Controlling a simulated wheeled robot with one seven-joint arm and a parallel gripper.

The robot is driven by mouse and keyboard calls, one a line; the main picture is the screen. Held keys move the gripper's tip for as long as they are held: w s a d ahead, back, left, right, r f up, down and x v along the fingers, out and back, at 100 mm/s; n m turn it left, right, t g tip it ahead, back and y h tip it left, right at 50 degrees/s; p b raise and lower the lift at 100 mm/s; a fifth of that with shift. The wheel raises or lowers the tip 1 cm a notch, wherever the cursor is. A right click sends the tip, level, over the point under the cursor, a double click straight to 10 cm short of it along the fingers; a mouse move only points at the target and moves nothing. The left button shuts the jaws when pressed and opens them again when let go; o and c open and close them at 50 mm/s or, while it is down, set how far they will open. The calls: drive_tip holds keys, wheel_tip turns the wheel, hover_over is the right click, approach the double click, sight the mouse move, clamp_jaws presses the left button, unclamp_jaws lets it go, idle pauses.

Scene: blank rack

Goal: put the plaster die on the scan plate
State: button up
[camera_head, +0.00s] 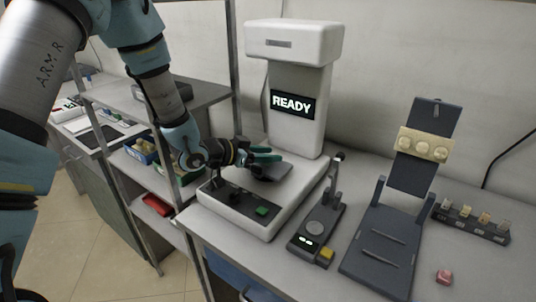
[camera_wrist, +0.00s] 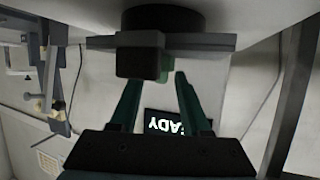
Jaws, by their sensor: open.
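The scan plate (camera_head: 270,173) is a dark disc on the white scanner's base. In the wrist view, which is upside down, it shows edge-on as a grey bar (camera_wrist: 205,42). My gripper (camera_head: 268,154) is just above the plate, its teal fingers apart; they also show in the wrist view (camera_wrist: 156,82). A small dark, shaded block (camera_wrist: 138,62) sits against the plate close to the fingertips, with a green part beside it. I cannot tell whether this block is the plaster die. In the head view the gripper hides that spot.
The white scanner column (camera_head: 296,125) behind the plate reads READY. To the right are a small device with a lever (camera_head: 318,228), a dark tilted stand (camera_head: 385,250), a rack of several small pieces (camera_head: 472,222) and a pink piece (camera_head: 444,277). A shelf post (camera_head: 234,70) is at left.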

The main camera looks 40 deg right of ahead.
drive_tip(key=shift+w+a+r, duration=0.1)
drive_tip(key=shift+a+r, duration=0.05)
drive_tip(key=shift+a, duration=0.2)
drive_tip(key=s+b+v, duration=0.1)
drive_tip(key=b+v, duration=0.1)
drive_tip(key=v, duration=0.9)
drive_tip(key=shift+w+r, duration=0.15)
drive_tip(key=shift+w, duration=0.3)
drive_tip(key=shift+s, duration=0.1)
